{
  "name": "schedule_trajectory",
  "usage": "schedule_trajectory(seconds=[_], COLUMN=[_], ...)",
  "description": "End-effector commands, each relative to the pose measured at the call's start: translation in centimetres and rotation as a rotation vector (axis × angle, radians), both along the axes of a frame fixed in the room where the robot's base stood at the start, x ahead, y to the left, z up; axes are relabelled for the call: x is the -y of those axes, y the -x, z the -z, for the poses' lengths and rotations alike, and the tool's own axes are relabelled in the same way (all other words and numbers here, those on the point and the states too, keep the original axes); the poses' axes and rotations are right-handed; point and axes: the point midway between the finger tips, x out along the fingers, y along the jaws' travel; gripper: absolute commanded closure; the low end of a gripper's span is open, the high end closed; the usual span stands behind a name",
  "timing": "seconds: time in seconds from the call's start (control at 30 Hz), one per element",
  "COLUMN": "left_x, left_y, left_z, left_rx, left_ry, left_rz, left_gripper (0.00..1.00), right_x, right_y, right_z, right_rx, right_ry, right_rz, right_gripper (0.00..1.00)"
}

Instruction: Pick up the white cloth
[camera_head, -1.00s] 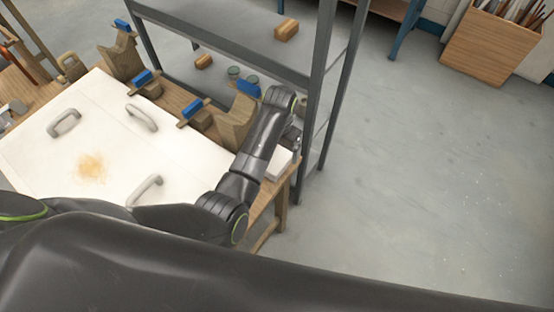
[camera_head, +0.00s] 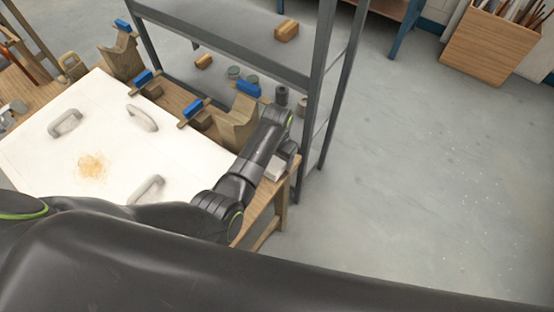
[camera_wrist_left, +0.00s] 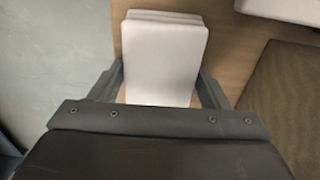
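The white cloth is a folded, layered pad on the wooden bench. In the head view the cloth (camera_head: 273,171) lies at the bench's right end, partly covered by my left gripper (camera_head: 287,154). In the left wrist view the cloth (camera_wrist_left: 165,50) lies flat ahead of the palm. The left gripper (camera_wrist_left: 161,76) is open there, with one finger on each side of the cloth's near part. The fingers look close to its edges; I cannot tell whether they touch it. My right gripper is not in view.
A white board (camera_head: 52,160) with grey handles covers much of the bench. Wooden blocks with blue tops (camera_head: 248,89) line its far edge. A grey metal shelf frame (camera_head: 318,85) stands just behind the cloth. The floor (camera_head: 430,180) at right is clear.

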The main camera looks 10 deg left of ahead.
Motion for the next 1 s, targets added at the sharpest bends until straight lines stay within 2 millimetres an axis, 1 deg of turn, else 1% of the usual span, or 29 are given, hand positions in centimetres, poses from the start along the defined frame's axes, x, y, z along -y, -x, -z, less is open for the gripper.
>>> schedule_trajectory(seconds=[0.03, 0.2, 0.43, 0.53, 0.67, 0.9, 1.0], left_x=[0.0, 0.0, 0.0, 0.0, 0.0, 0.0, 0.0], left_y=[0.0, 0.0, 0.0, 0.0, -0.1, -0.1, -0.1], left_z=[0.0, 0.0, -0.1, -0.6, -2.3, -6.7, -8.2], left_rx=[0.0, 0.0, 0.0, 0.001, 0.004, 0.005, 0.004], left_ry=[0.0, 0.0, 0.0, 0.0, 0.002, 0.001, 0.001], left_rz=[0.0, 0.0, 0.0, 0.0, -0.001, 0.0, 0.001], left_gripper=[0.37, 0.59, 0.59, 0.59, 0.6, 0.6, 0.6], right_x=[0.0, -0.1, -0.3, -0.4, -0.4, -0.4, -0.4], right_y=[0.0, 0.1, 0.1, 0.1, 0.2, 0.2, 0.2], right_z=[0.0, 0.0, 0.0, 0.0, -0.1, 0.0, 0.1], right_rx=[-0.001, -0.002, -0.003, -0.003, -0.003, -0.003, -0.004], right_ry=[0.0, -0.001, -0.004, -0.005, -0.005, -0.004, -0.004], right_rz=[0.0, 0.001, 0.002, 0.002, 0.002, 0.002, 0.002], right_gripper=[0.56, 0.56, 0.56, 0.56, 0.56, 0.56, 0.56])
